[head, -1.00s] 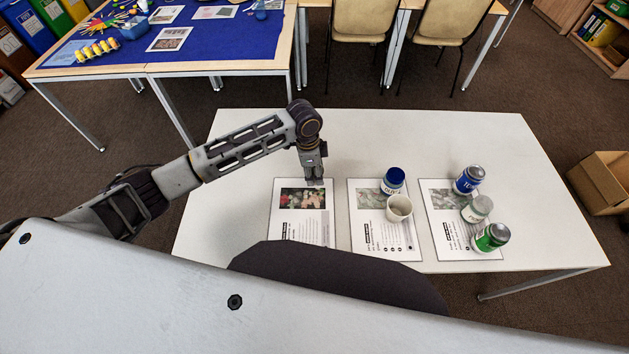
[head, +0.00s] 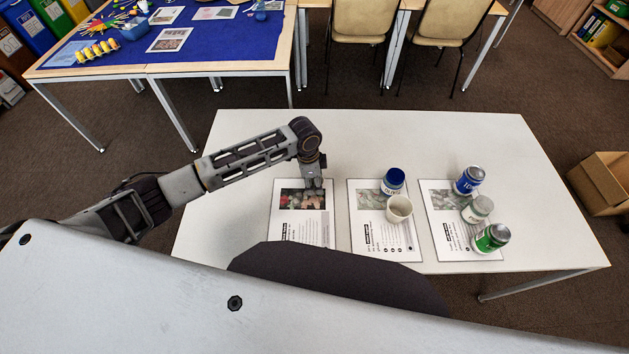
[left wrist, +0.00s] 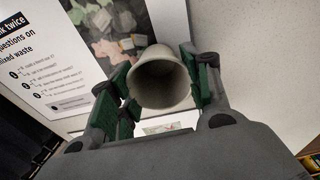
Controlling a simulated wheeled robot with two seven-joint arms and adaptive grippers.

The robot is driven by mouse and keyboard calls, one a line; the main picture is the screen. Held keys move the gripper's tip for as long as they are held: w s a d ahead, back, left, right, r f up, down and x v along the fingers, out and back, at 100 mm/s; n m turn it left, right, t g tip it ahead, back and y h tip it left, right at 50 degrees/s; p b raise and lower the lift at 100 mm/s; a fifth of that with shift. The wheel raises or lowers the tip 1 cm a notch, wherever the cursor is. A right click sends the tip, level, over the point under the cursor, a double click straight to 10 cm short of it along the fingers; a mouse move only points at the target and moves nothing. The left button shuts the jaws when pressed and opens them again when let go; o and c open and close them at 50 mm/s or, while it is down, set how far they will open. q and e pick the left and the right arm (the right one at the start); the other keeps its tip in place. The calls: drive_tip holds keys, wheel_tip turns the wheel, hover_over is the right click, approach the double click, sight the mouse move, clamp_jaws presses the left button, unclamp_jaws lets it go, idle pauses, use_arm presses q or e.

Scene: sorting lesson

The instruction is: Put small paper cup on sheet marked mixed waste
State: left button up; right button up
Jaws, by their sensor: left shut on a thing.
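The small paper cup (left wrist: 161,79) is held between the fingers of my left gripper (head: 315,184), its open mouth facing the wrist camera. In the head view the gripper hides this cup. The gripper is over the photo end of the leftmost sheet (head: 285,228). In the left wrist view that sheet (left wrist: 60,62) reads "mixed waste", and the cup overlaps the edge of its photo. I cannot tell whether the cup touches the sheet. My right gripper is not in view.
The middle sheet (head: 372,238) bears a blue-lidded jar (head: 393,181) and another pale cup (head: 399,209). The right sheet (head: 437,212) bears a blue can (head: 468,181), a pale can (head: 477,209) and a green can (head: 491,238). The back of the white table (head: 420,132) is clear.

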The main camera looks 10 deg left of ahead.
use_arm(q)
drive_tip(key=shift+f, duration=0.1)
idle(0.3)
drive_tip(key=o, duration=0.7)
drive_tip(key=shift+s+a+r, duration=0.1)
drive_tip(key=shift+a+r, duration=0.15)
drive_tip(key=shift+r, duration=1.8)
drive_tip(key=shift+a+r, duration=0.2)
drive_tip(key=shift+r, duration=1.8)
drive_tip(key=shift+s+a+r, duration=0.1)
drive_tip(key=shift+a+r, duration=0.15)
drive_tip(key=shift+r, duration=1.8)
